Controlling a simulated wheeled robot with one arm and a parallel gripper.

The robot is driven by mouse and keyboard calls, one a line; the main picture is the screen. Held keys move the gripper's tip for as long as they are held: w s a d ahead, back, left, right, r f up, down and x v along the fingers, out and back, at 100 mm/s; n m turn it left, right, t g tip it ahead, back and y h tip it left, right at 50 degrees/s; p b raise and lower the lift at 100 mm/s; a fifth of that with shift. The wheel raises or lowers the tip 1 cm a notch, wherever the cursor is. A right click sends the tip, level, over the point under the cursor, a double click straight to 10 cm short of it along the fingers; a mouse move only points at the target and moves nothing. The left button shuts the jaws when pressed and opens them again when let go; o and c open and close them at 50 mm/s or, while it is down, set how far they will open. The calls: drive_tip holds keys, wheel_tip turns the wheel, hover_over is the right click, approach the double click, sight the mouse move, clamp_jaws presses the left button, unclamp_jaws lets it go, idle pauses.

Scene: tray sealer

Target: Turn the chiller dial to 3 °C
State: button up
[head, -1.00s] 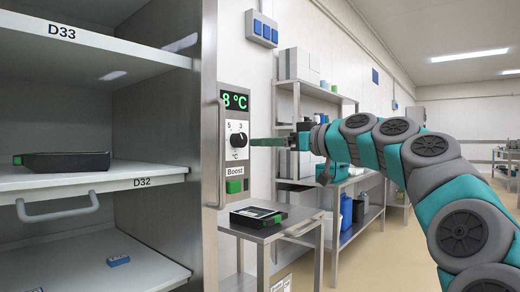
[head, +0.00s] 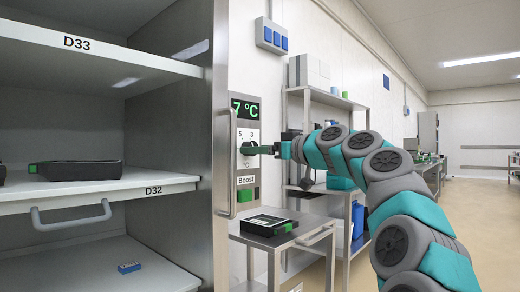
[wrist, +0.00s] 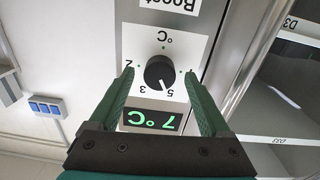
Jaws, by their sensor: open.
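The chiller dial (head: 247,148) is a round black knob on a white scale plate on the steel door post. In the wrist view, which is upside down, the dial (wrist: 159,72) has a white mark on its face toward the 5 and 3 side of the scale. The green display (head: 245,108) reads 7 °C, and the wrist view display (wrist: 152,120) reads the same. My gripper (wrist: 159,74) is open, with one green finger on each side of the dial and visible gaps to it. In the head view, my gripper (head: 259,150) is right at the dial.
A green Boost button (head: 245,195) sits below the dial. A vertical door handle (head: 223,160) is close on the left. A small steel table (head: 290,240) with a black tray (head: 268,224) stands below. Open chiller shelves (head: 100,195) are at left.

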clamp_jaws()
idle(0.7)
